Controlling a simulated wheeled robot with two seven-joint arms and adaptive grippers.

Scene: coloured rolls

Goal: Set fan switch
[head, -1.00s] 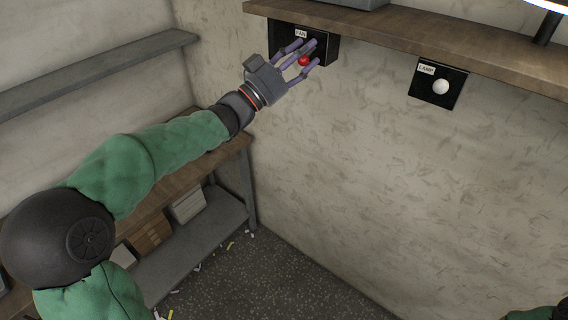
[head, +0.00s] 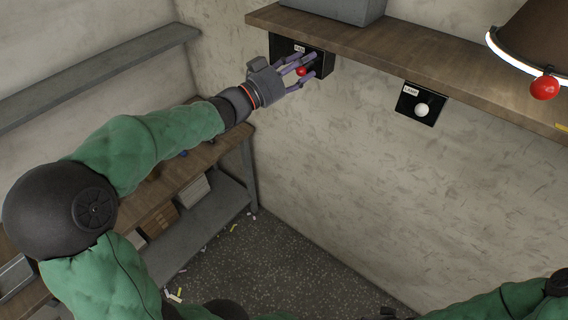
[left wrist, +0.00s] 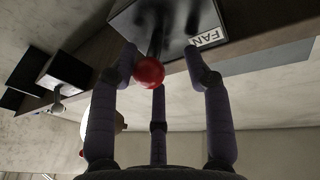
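The fan switch is a black box (head: 317,64) with a FAN label, fixed to the wall just under the wooden shelf. Its lever ends in a red ball knob (head: 301,71). In the left wrist view, the red knob (left wrist: 149,72) hangs on a dark stem from the box (left wrist: 178,22), close beside the left finger. My left gripper (head: 303,70) reaches up to the switch with its fingers spread around the knob. The fingers are apart, not closed on it; whether one touches the knob I cannot tell. My right gripper is not visible; only part of my right arm shows at lower right.
A second black box labelled LAMP with a white knob (head: 422,110) is on the wall to the right. The wooden shelf (head: 420,52) runs above both. A lamp shade with a red ball (head: 544,88) hangs at upper right. A workbench (head: 190,172) stands below my left arm.

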